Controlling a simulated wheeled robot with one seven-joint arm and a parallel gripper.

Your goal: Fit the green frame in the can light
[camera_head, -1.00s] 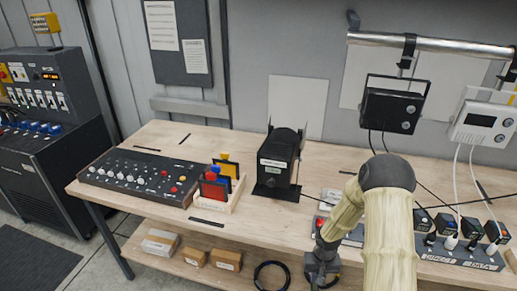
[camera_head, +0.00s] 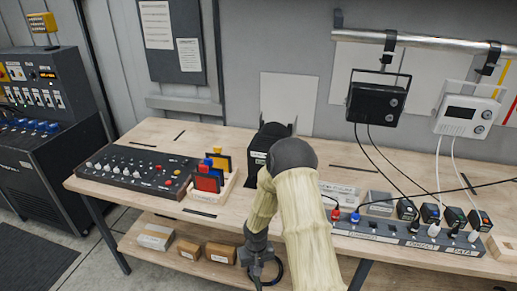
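The black can light (camera_head: 258,150) stands on the workbench left of centre. My arm hides most of its right and lower part. A wooden rack (camera_head: 220,192) to its left holds upright colour frames: a red one (camera_head: 207,184), a yellow one (camera_head: 225,162) and dark or blue ones between, with small coloured tabs on top. I cannot make out a green frame. My gripper (camera_head: 262,277) hangs low before the bench's front edge, right of and below the rack, away from it. I see nothing held in it, but its fingers are too small to tell open from shut.
A mixing console (camera_head: 130,168) lies left of the rack. A power strip (camera_head: 400,236) with several plugs and cables runs along the right. Two floodlights, black (camera_head: 376,103) and white (camera_head: 466,116), hang from a rail. Boxes (camera_head: 189,249) sit on the lower shelf.

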